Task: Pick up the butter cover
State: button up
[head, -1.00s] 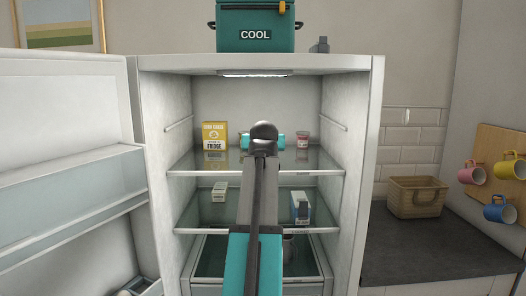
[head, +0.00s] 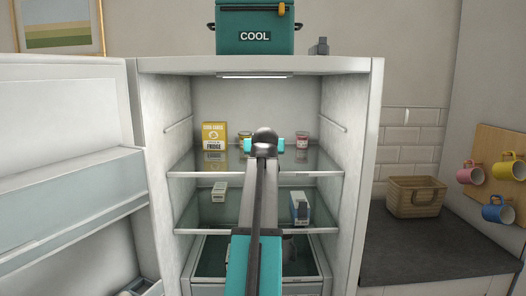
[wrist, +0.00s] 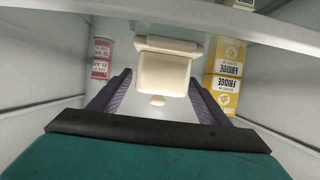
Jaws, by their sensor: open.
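My gripper is open and empty. The cover is hidden behind my arm there.
A yellow box (head: 214,136) stands to the left on the upper shelf. Cartons (head: 299,208) stand on the shelf below. The fridge side walls are close by.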

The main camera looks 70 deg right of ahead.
jog(key=shift+x, duration=1.1)
jog(key=shift+c, duration=0.4)
jog(key=c, duration=1.2)
jog(key=shift+o, duration=0.2)
jog(key=shift+r, duration=0.1)
jog(key=shift+r+b, duration=0.45)
jog(key=shift+r, duration=1.2)
jog(key=s+a+r+b, duration=0.1)
jog(key=s+a+b, duration=0.1)
jog(key=a, duration=1.3)
jog(key=shift+s+a+r, duration=0.25)
jog(key=shift+s+a, duration=0.1)
jog(key=shift+s, duration=0.2)
